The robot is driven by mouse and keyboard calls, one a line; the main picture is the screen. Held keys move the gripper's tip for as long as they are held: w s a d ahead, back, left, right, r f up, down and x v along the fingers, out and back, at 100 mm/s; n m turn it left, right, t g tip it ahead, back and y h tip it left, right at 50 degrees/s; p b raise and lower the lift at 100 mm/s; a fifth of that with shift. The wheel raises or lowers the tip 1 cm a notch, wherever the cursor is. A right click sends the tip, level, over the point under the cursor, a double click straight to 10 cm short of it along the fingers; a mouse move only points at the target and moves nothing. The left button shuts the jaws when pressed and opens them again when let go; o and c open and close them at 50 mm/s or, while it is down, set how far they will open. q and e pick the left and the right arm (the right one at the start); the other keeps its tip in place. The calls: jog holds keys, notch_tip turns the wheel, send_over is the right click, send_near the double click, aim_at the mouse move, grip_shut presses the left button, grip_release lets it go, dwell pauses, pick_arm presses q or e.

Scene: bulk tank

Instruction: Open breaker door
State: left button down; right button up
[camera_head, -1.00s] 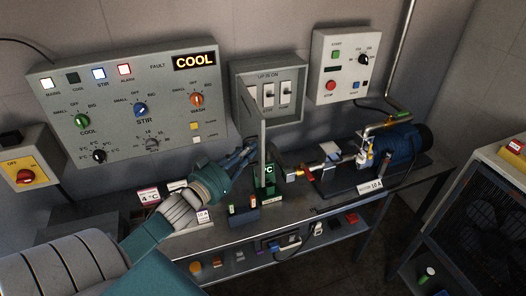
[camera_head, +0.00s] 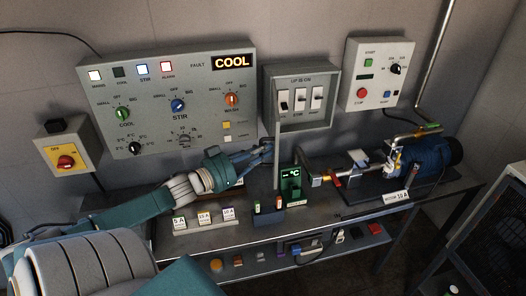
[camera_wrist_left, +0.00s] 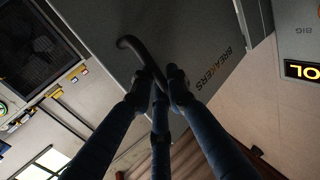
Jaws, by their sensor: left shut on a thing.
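The breaker box (camera_head: 327,118) is a grey wall cabinet. Its door (camera_head: 278,150) stands out from the wall, nearly edge-on in the head view, and several switches' area inside is exposed, with three white switches (camera_head: 300,99) visible. In the left wrist view the door (camera_wrist_left: 195,25) shows its outer face, lettered BREAKERS, with a dark curved handle (camera_wrist_left: 132,45). My left gripper (camera_wrist_left: 160,78) is shut on that handle. In the head view the left gripper (camera_head: 268,150) is at the left side of the door. My right gripper is out of view.
A control panel (camera_head: 205,125) with knobs and a lit COOL display hangs left of the box; another panel (camera_head: 373,72) hangs to its right. Below, the bench (camera_head: 255,228) holds labelled blocks (camera_head: 204,220), a green °C display (camera_head: 291,184) and a blue motor (camera_head: 430,155).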

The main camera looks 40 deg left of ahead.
pick_arm(q)
jog(key=c, duration=1.8)
grip_release()
jog(key=shift+s+d+f, duration=0.15)
jog(key=shift+f, duration=0.2)
jog(key=shift+o, duration=0.2)
jog(key=shift+r, duration=0.25)
jog(key=s+a, duration=0.1)
jog(key=s, duration=1.1)
jog(key=shift+a, duration=0.4)
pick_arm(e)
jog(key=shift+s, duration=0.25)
